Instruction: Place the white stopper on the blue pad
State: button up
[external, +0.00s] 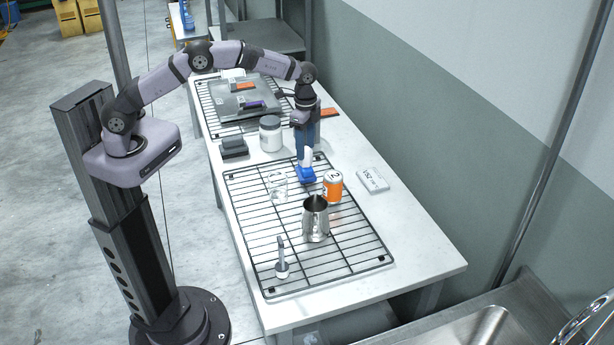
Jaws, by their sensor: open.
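The white stopper (308,155) is a small white upright piece at the lower end of my gripper. The blue pad (306,176) lies right below it, on the near wire rack (262,274). The stopper appears to stand on the pad, but I cannot tell whether they touch. My gripper (303,154) points down over the pad with its jaws open, close around or beside the stopper. The fingers partly hide the stopper, and the exact gap between them is too small to see.
An orange can (333,188), a steel pitcher (316,222) and a clear glass (278,186) stand close to the pad. A white jar (270,134) stands behind, left. A small metal tool (281,262) stands at the front. The rack's front right is clear.

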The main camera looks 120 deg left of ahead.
notch_tip(320, 180, up, 10)
jog(key=b, duration=0.1)
dwell(0.4)
jog(key=s+d+f, duration=0.1)
jog(key=s+d, duration=0.1)
jog(key=d, duration=0.9)
jog(key=s+d+f, duration=0.1)
jog(key=s+d, duration=0.2)
jog(key=d, duration=0.8)
jog(key=s+d+f, duration=0.3)
jog(key=s+d, duration=0.3)
jog(key=s, duration=0.2)
jog(key=s+d+f, duration=0.3)
jog(key=s+d, duration=0.3)
jog(key=s, duration=0.2)
jog(key=shift+s+f, duration=0.25)
jog(key=shift+f, duration=0.05)
